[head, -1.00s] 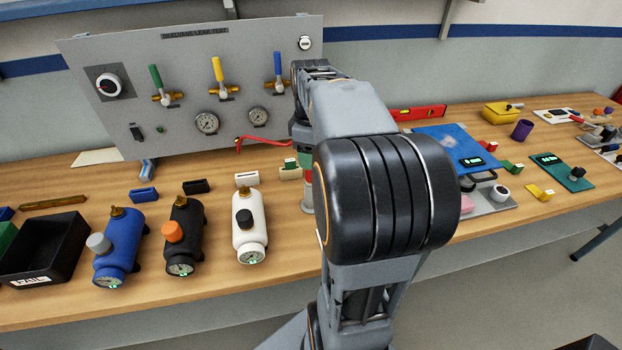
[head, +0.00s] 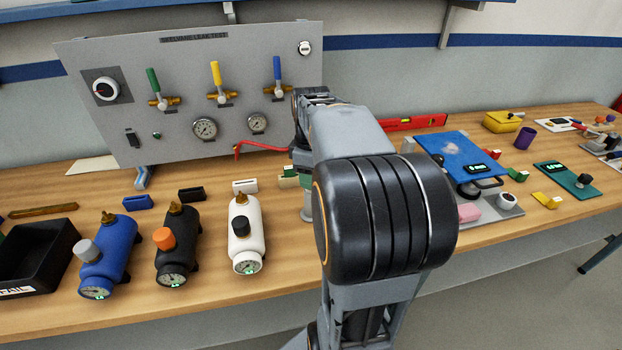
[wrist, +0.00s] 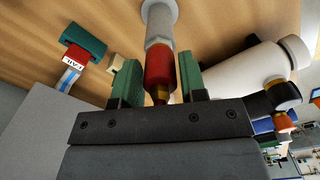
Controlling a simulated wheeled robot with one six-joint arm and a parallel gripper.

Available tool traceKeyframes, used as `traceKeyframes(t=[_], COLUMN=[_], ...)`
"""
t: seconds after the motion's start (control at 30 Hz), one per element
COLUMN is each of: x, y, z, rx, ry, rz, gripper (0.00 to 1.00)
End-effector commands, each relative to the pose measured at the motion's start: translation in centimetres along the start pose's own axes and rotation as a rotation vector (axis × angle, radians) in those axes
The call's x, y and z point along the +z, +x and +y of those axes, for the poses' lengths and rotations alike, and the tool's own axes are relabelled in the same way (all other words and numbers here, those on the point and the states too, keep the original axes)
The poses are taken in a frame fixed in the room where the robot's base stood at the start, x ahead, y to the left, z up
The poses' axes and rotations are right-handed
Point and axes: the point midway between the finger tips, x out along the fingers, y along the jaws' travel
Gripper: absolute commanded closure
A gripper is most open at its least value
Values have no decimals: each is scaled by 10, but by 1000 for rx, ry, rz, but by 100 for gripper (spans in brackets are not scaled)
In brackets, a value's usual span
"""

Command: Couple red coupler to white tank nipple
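The red coupler (wrist: 159,65) stands between the two green fingers of my gripper (wrist: 161,76) in the wrist view. Its brass end points toward the gripper body, and its other end meets a pale grey post (wrist: 158,22). The fingers are very close to its sides; I cannot tell whether they press on it. In the head view my arm hides the coupler and most of the gripper. The white tank (head: 246,240) lies on the bench left of my arm, with a brass nipple (head: 241,197) at its far end and a black knob. It also shows in the wrist view (wrist: 235,73).
A black tank (head: 178,245) and a blue tank (head: 110,262) lie left of the white one. A black bin (head: 40,262) stands at far left. The valve panel (head: 190,100) stands behind. A blue plate (head: 455,155) and small items are right of my arm.

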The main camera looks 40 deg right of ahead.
Motion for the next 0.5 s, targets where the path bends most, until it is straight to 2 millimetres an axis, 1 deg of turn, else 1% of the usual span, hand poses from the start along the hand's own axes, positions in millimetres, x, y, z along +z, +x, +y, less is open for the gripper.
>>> traceKeyframes(t=[0.03, 0.27, 0.5], x=[0, 0, 0], y=[0, 0, -2], z=[0, 0, 0], rx=[0, 0, 0], ry=[0, 0, 0], rz=[0, 0, 0], gripper=[75, 97, 97])
